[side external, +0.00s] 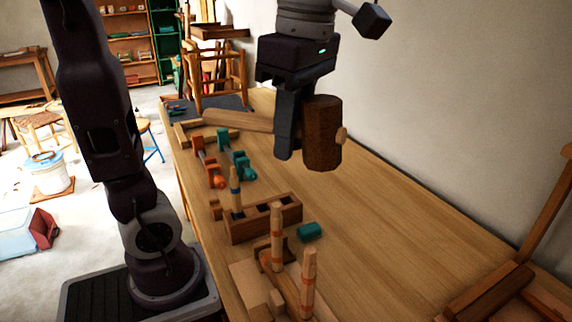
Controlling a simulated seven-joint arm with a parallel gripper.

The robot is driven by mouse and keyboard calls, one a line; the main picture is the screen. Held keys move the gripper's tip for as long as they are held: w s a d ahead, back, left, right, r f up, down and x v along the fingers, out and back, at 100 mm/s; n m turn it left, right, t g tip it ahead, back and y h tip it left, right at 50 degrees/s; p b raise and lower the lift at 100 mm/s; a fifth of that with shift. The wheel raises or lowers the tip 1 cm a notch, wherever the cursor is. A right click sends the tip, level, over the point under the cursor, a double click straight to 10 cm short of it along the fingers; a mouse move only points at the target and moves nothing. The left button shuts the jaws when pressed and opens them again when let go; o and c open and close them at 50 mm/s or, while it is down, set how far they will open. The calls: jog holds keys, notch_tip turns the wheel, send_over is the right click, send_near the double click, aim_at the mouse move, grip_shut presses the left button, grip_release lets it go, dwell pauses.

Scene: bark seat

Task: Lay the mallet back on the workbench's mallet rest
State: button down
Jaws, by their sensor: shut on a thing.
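The mallet has a dark brown barrel-shaped head (322,133) and a pale wooden handle (238,121) pointing left. My gripper (284,148) points down and is shut on the handle close beside the head. The mallet is held roughly level, apparently above the workbench (375,235). I cannot tell for sure which piece is the mallet rest. A low pale wooden piece (188,132) lies behind the handle, partly hidden by it. A wooden piece with two upright pegs (290,280) stands at the near end of the bench.
Orange (209,168) and teal (236,157) clamps lie left of the gripper. A slotted wooden block (262,218) holds an upright tool (235,190). A teal block (309,232) lies beside it. A stool (220,75) stands at the far end. The bench's right side is mostly clear.

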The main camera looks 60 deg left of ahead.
jog(key=w+a+r+n, duration=0.1)
jog(key=w+a+n, duration=0.2)
jog(key=w+a, duration=0.35)
jog(key=w+a+r+n, duration=0.1)
jog(key=w+a+n, duration=0.2)
jog(key=a, duration=0.6)
jog(key=s+a+f+n+g+h, duration=0.1)
jog(key=a+n, duration=0.2)
jog(key=a, duration=0.7)
jog(key=s+a+f+n, duration=0.1)
jog(key=a+f+n, duration=0.15)
jog(key=a, duration=0.85)
jog(key=shift+g, duration=0.3)
jog(key=shift+w+d+f+x, duration=0.2)
jog(key=shift+w+x, duration=1)
jog(key=shift+x, duration=4.4)
jog(key=shift+w+d+f+x, duration=0.25)
jog(key=shift+w+x, duration=0.95)
jog(key=shift+x, duration=4.35)
jog(key=shift+w+d+f+x, duration=0.25)
jog(key=shift+w+x, duration=1)
jog(key=shift+x, duration=4.35)
jog(key=shift+a+f, duration=0.2)
jog(key=shift+f, duration=0.15)
jog(key=c, duration=1.2)
grip_release()
